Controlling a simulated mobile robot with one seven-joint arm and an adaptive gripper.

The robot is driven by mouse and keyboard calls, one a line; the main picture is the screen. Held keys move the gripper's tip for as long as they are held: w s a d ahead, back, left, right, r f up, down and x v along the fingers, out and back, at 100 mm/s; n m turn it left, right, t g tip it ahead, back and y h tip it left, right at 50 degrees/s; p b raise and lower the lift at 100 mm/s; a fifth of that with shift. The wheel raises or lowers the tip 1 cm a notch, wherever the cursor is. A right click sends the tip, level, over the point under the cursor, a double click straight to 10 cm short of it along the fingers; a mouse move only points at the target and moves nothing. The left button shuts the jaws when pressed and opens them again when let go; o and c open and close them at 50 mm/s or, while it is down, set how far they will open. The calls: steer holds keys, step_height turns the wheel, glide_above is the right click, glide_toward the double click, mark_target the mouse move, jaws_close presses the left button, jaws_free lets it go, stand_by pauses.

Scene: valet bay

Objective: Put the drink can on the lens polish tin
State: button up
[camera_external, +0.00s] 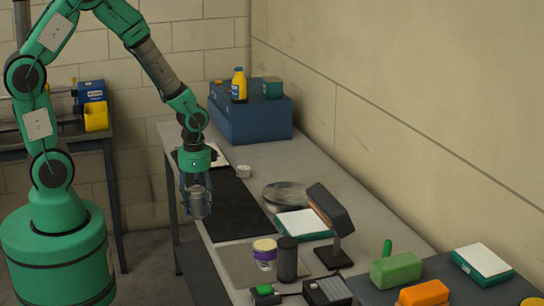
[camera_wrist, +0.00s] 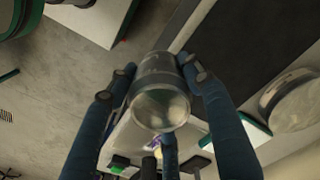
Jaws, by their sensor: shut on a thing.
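The drink can (camera_external: 199,205) is a grey metallic cylinder, held roughly upright above the table's left edge, beside the black mat. In the wrist view the can (camera_wrist: 160,104) sits between the dark blue fingers. My gripper (camera_external: 196,212) is shut on it; the wrist view also shows my gripper (camera_wrist: 158,85) with a finger on each side. A low round purple tin with a cream top (camera_external: 264,246), apparently the lens polish tin, stands on a grey mat to the right and nearer the camera. It is apart from the can. In the wrist view, the can and fingers largely hide that area.
A dark ribbed cylinder (camera_external: 287,260) stands close beside the purple tin. A black lamp (camera_external: 333,225), a white-topped box (camera_external: 301,223) and a round silvery dish (camera_external: 286,196) are behind it. The black mat (camera_external: 236,207) looks clear. A blue case (camera_external: 250,118) stands at the back.

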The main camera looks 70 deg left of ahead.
steer(key=d+r+n+p, duration=0.1)
steer(key=d+r+p, duration=0.2)
steer(key=d, duration=1.4)
steer(key=shift+d+r, duration=0.25)
steer(key=shift+r, duration=0.45)
steer(key=shift+w, duration=0.1)
glide_above(266, 244)
steer(key=shift+s+a+f, duration=0.1)
steer(key=shift+s+f, duration=0.35)
steer(key=shift+f, duration=0.25)
steer(key=shift+w, duration=0.1)
steer(key=shift+w, duration=0.3)
steer(key=shift+f, duration=1.8)
steer(key=shift+f, duration=0.15)
